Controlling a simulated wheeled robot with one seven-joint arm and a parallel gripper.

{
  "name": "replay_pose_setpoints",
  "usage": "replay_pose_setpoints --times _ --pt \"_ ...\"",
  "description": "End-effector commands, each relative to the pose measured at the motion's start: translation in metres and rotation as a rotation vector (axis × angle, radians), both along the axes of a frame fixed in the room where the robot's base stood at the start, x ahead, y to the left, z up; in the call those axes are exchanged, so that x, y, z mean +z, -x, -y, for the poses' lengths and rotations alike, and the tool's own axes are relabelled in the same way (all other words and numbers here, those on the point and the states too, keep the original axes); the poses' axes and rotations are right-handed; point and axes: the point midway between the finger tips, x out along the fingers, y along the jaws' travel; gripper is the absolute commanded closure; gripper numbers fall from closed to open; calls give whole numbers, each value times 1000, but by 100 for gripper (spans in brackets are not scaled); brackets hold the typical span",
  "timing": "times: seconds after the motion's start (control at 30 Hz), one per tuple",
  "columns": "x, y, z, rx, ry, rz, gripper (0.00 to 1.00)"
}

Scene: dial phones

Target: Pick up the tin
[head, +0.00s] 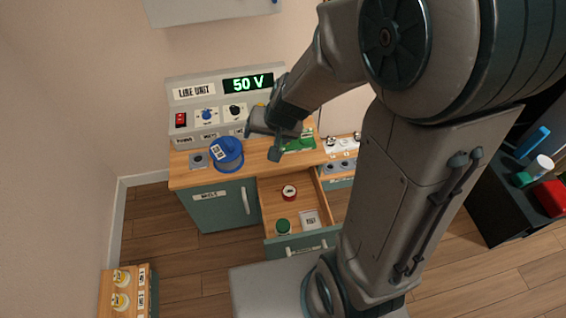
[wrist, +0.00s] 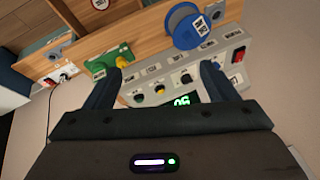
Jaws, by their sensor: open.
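A small round green-topped container (head: 283,226), which looks like the tin, stands in the open drawer (head: 262,212) under the worktop. A red and white round item (head: 289,192) lies behind it, and a white labelled card or box (head: 309,219) lies to its right. My gripper (head: 264,140) is open and empty above the worktop, in front of the line unit, well above and behind the drawer. In the wrist view my open gripper (wrist: 162,70) points toward the worktop edge and the panel. I cannot make out the green-topped container there.
A blue spool (head: 227,154) stands on the worktop left of my gripper; it also shows in the wrist view (wrist: 187,25). The drawer front (head: 302,243) juts out.

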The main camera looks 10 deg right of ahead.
Motion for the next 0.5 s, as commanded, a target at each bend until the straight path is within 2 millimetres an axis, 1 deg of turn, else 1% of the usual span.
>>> replay_pose_setpoints --times 0.03,0.07,0.1,0.17,0.2,0.27,0.3,0.4,0.5 --pt "-49 -9 -1 -39 2 -7 21" --pt "-67 -14 -1 -62 7 -5 21" --pt "-91 -20 0 -97 16 -3 21" --pt "-128 -27 3 -150 38 -4 21" --pt "-152 -30 6 -184 58 -5 21" --pt "-187 -33 12 -233 93 -12 21" --pt "-208 -33 16 -263 118 -17 21" --pt "-249 -31 27 -327 181 -29 21" --pt "-278 -27 36 -372 235 -41 21"
